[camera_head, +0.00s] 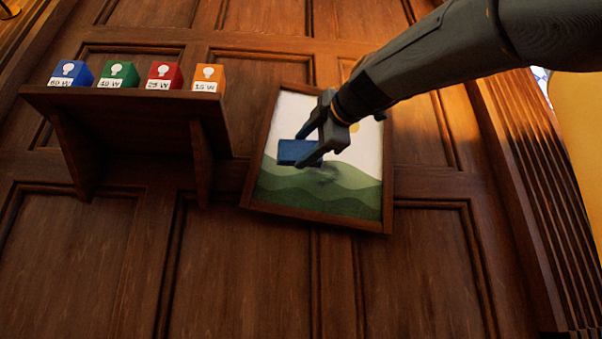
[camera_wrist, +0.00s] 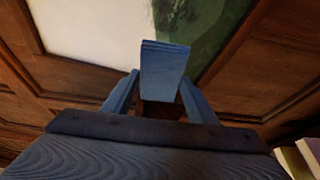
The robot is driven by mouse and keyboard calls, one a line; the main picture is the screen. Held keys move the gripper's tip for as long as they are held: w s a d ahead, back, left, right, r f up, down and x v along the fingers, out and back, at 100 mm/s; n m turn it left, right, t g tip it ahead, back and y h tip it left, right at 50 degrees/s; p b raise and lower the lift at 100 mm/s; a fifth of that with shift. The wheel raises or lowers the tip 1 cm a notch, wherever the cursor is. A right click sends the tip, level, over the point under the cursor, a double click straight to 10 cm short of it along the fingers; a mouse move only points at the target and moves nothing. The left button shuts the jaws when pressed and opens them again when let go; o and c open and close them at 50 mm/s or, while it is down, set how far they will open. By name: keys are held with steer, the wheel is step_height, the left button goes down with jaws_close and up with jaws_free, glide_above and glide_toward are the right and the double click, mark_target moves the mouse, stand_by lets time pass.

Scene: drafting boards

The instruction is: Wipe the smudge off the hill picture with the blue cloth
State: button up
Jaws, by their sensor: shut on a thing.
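The hill picture (camera_head: 350,200) hangs tilted on the wood-panelled wall, with green hills under a pale sky and a brown frame. A grey smudge (camera_head: 328,174) lies on the hills just right of and below the blue cloth. It also shows as a dark patch in the wrist view (camera_wrist: 172,14). My gripper (camera_head: 309,148) is shut on the blue cloth (camera_head: 297,152), a folded block in front of the picture's left middle. The cloth also shows between the fingers in the wrist view (camera_wrist: 165,68). I cannot tell whether the cloth touches the picture.
A dark wooden shelf (camera_head: 130,100) is fixed to the wall left of the picture. It bears a blue box (camera_head: 71,72), a green box (camera_head: 117,73), a red box (camera_head: 164,74) and an orange box (camera_head: 209,76). The wall below the picture is clear.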

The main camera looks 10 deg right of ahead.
steer(key=w+p, duration=0.2)
steer(key=w, duration=0.4)
steer(key=shift+f+p, duration=0.15)
steer(key=shift+p, duration=0.2)
steer(key=shift+w, duration=0.95)
stand_by(0.8)
steer(key=d+b, duration=0.2)
steer(key=shift+f+b, duration=0.35)
steer(key=shift+d+b, duration=0.7)
steer(key=shift+d, duration=0.25)
steer(key=shift+w+d+f+b, duration=0.1)
steer(key=shift+d+f+b, duration=0.15)
steer(key=shift+d+b, duration=0.6)
steer(key=shift+d+f+b, duration=0.15)
steer(key=shift+d+b, duration=0.45)
steer(key=shift+d, duration=0.75)
steer(key=shift+d+f+b, duration=0.15)
steer(key=shift+d+b, duration=0.45)
steer(key=shift+d, duration=0.7)
